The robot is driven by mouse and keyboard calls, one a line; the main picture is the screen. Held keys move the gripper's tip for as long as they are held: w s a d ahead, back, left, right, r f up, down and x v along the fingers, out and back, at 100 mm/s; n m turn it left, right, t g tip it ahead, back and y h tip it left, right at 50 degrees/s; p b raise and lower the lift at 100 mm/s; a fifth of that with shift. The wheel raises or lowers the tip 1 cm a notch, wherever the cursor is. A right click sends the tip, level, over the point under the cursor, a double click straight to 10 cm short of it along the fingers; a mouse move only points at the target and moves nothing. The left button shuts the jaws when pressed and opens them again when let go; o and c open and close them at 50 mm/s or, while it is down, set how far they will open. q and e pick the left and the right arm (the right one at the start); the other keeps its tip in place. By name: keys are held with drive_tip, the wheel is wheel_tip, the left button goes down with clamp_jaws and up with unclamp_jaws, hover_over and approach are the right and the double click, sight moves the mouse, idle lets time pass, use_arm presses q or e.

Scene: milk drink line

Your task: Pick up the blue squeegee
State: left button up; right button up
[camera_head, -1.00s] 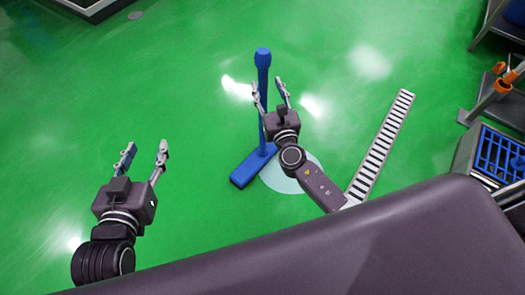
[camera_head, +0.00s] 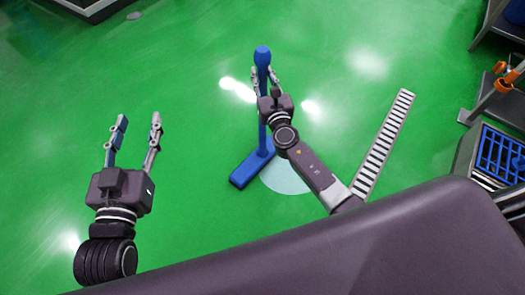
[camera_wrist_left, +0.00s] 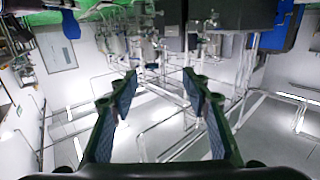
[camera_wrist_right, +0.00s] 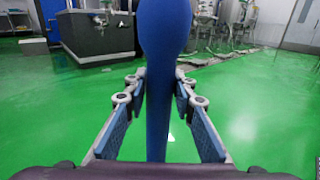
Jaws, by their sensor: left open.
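The blue squeegee (camera_head: 263,140) stands upright on the green floor, its wide blue foot (camera_head: 250,168) at the bottom and a rounded top on its handle. My right gripper (camera_head: 264,74) is at the upper handle, one finger on each side. In the right wrist view the handle (camera_wrist_right: 158,110) runs between the fingers, close to both pads; whether both touch it is unclear. My left gripper (camera_head: 138,118) is open and empty, well to the left of the squeegee. The left wrist view shows nothing between its fingers (camera_wrist_left: 160,85).
A slotted floor drain (camera_head: 384,143) lies right of my right arm. A metal frame with a blue crate (camera_head: 497,153) stands at the right edge. Equipment (camera_head: 90,8) is at the top left. The floor around the squeegee is clear.

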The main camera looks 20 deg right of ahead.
clamp_jaws()
drive_tip(key=shift+r, duration=0.15)
